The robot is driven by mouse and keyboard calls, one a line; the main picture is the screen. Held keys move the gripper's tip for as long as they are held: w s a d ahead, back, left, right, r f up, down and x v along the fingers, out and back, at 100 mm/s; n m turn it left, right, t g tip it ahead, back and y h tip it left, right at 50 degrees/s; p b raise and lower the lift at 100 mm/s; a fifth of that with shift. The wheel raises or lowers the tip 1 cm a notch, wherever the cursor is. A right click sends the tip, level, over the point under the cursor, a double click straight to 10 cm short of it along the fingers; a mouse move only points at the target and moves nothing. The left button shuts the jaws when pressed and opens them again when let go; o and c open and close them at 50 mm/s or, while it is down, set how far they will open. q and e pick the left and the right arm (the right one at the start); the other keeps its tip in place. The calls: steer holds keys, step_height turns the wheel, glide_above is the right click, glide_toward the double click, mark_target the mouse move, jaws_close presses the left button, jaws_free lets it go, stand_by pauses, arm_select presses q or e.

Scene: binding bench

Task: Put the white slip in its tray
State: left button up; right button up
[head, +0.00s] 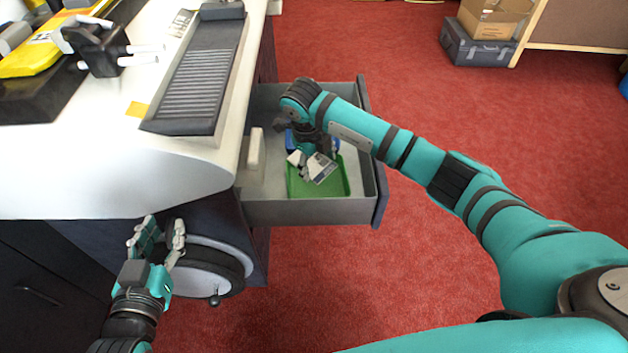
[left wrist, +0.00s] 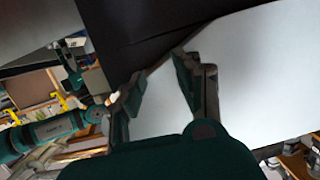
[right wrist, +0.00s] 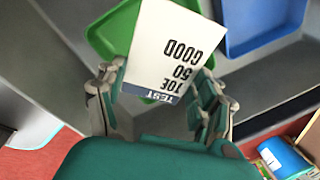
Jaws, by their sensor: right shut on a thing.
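The white slip (head: 323,172) is held in my right gripper (head: 312,165), inside the open drawer and above the green tray (head: 335,187). In the right wrist view the slip (right wrist: 165,45) has dark print and a blue band at its lower end, between the fingers (right wrist: 155,105). The green tray (right wrist: 104,40) shows behind it, with the blue tray (right wrist: 262,25) to its right. In the head view the blue tray (head: 290,139) is partly hidden by my right gripper. My left gripper (head: 160,230) is open and empty, in front of the bench.
The grey drawer (head: 300,213) stands open under the white bench top (head: 100,180). A pale block (head: 255,152) lies at the drawer's left. A ribbed black device (head: 195,85) is on the bench.

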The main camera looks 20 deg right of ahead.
mark_target(315, 167)
arm_select(q)
steer(key=r+t, duration=0.1)
steer(key=r, duration=0.1)
steer(key=w+d+r+t, duration=0.1)
steer(key=r, duration=0.1)
steer(key=shift+t+b, duration=0.3)
steer(key=shift+b, duration=0.05)
arm_select(e)
step_height(315, 167, down, 4)
steer(key=shift+r, duration=0.25)
arm_select(q)
step_height(315, 167, up, 3)
steer(key=shift+s+d+r+t+h+b, duration=0.1)
steer(key=shift+t+h+b, duration=0.2)
steer(key=shift+t, duration=0.2)
steer(key=shift+s+d+f+t+h+b, duration=0.1)
steer(key=shift+t+h+b, duration=0.05)
steer(key=shift+t+h, duration=0.3)
arm_select(e)
step_height(315, 167, down, 3)
steer(key=shift+r, duration=0.15)
arm_select(q)
steer(key=shift+r+t, duration=0.25)
steer(key=shift+r, duration=0.2)
arm_select(e)
steer(key=shift+f, duration=0.55)
steer(key=o, duration=0.9)
steer(key=shift+c, duration=0.2)
